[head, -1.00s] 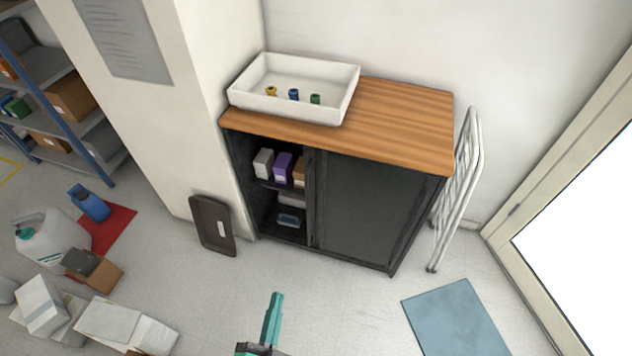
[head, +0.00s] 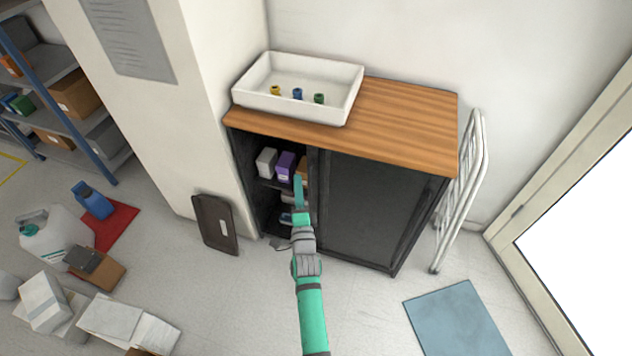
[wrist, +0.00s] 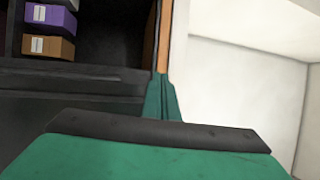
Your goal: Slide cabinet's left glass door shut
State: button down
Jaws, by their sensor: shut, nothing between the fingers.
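The dark cabinet (head: 283,139) stands against the wall under a wooden top. Its left half is open and shows shelves with boxes. A dark door panel (head: 366,205) covers the right half; the left glass door appears slid over to that side, but I cannot separate the two panels. A dark upright edge (head: 315,180) borders the opening on its right. My gripper (head: 298,182) is shut and empty, in front of the opening, just left of that edge. Contact cannot be told.
A purple box (head: 285,166) and a white box (head: 266,161) sit on the upper shelf. A white tray (head: 295,107) with small coloured items stands on top. A dark panel (head: 215,224) leans left of the cabinet, and a folded metal rack (head: 464,190) stands right.

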jog(key=d+f+g, duration=0.2)
jog(key=d+f, duration=0.7)
jog(key=d, duration=0.1)
jog(key=shift+w+a+f, duration=0.1)
jog(key=shift+w+f, duration=0.1)
jog(key=shift+w, duration=1.3)
jog(key=shift+w+a+f, duration=0.1)
jog(key=shift+w+f, duration=0.1)
jog(key=shift+w, duration=1.3)
jog(key=shift+w+a+f, duration=0.1)
jog(key=shift+w+f, duration=0.1)
jog(key=shift+w, duration=1.3)
jog(key=a, duration=0.4)
jog(key=shift+w, duration=0.2)
jog(key=shift+d, duration=0.15)
jog(key=shift+w, duration=0.1)
